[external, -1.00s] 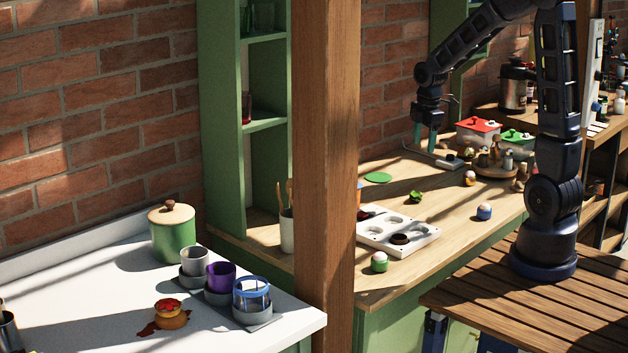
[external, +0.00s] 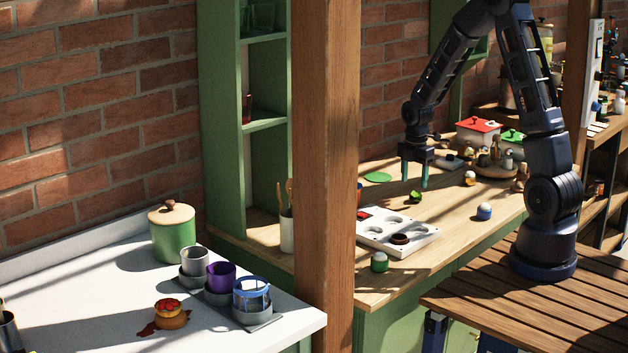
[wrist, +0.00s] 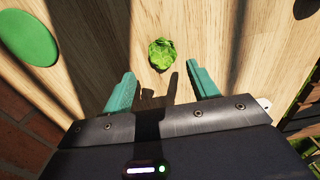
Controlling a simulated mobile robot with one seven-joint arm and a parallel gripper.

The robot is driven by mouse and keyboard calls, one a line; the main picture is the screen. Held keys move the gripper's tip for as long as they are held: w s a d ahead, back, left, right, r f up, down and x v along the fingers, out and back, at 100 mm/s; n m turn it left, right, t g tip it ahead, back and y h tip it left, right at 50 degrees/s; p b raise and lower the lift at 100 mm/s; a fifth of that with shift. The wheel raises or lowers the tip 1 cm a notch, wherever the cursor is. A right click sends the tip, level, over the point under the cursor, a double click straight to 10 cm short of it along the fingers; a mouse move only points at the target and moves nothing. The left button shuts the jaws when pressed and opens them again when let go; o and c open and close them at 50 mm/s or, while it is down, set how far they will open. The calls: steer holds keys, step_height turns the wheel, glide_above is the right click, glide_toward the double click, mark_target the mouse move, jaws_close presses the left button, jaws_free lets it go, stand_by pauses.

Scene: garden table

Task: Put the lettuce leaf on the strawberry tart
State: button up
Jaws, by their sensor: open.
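The lettuce leaf (external: 415,197) is a small crumpled green piece on the wooden table. In the wrist view the lettuce leaf (wrist: 162,54) lies just beyond the fingertips, roughly centred between them. My gripper (external: 414,182) points down above the table close to the leaf, its two teal fingers apart and empty. The wrist view shows my gripper (wrist: 160,75) open with nothing between the fingers. What looks like the strawberry tart (external: 171,313), round and orange-brown with a red top, sits on the white counter at lower left, with a dark red stain beside it.
A white tray with round wells (external: 425,237) lies near the leaf. A flat green disc (external: 377,178) is left of my gripper. A wooden post (external: 325,180) stands between table and counter. Cups (external: 221,276) and a green canister (external: 174,237) stand behind the tart.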

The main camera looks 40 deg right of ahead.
mark_target(416, 193)
steer(key=shift+s+d+f, duration=0.15)
steer(key=shift+f, duration=1.25)
steer(key=shift+s+d+f, duration=0.1)
steer(key=shift+d+f, duration=0.05)
steer(key=shift+f, duration=1.2)
steer(key=shift+c, duration=0.2)
steer(key=c, duration=1.1)
steer(key=shift+o, duration=0.2)
